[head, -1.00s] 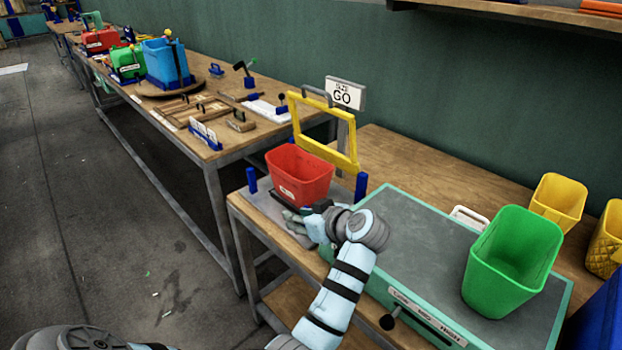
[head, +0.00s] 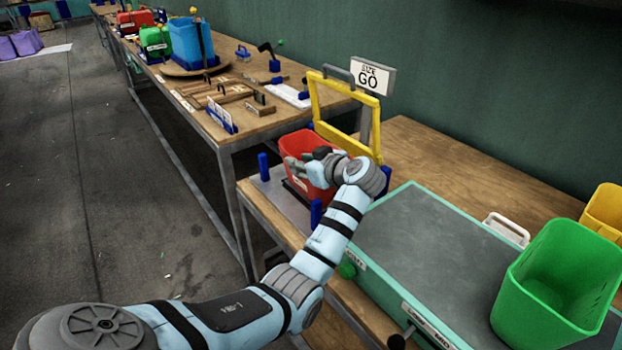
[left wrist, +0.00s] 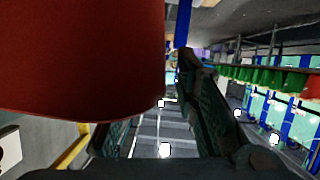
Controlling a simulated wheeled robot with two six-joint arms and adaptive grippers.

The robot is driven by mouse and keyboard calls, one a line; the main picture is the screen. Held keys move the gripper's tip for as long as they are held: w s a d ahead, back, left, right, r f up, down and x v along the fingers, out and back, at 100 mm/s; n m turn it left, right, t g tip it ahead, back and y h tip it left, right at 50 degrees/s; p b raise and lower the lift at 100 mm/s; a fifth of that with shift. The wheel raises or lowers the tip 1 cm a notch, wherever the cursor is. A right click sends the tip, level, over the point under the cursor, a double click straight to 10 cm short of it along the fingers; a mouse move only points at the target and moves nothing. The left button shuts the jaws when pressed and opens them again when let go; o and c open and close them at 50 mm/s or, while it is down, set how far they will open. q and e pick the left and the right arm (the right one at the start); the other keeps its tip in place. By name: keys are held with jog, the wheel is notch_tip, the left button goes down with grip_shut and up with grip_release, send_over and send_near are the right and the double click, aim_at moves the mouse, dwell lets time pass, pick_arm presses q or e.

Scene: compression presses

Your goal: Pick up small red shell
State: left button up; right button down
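The small red shell (head: 299,145) is an open red bin on the grey plate of the near bench, in front of the yellow frame. My left gripper (head: 307,165) is at the shell's near side and hides part of it. In the left wrist view the red shell (left wrist: 80,55) fills the upper left, very close to the camera, and covers part of one finger. The fingers of the left gripper (left wrist: 158,112) stand apart, with floor showing between them. I cannot tell whether either finger touches the shell. My right gripper is not in view.
Blue posts (head: 264,163) stand around the grey plate. The yellow frame (head: 345,105) and a GO sign (head: 372,77) rise behind the shell. A green-edged press bed (head: 430,250) lies to the right, with a green bin (head: 558,285) on it.

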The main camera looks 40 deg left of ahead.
pick_arm(q)
jog(key=shift+w+a+f, duration=0.1)
jog(key=shift+a+f, duration=0.15)
jog(key=shift+a, duration=0.15)
jog(key=shift+w, duration=0.15)
jog(key=shift+r, duration=0.1)
grip_shut()
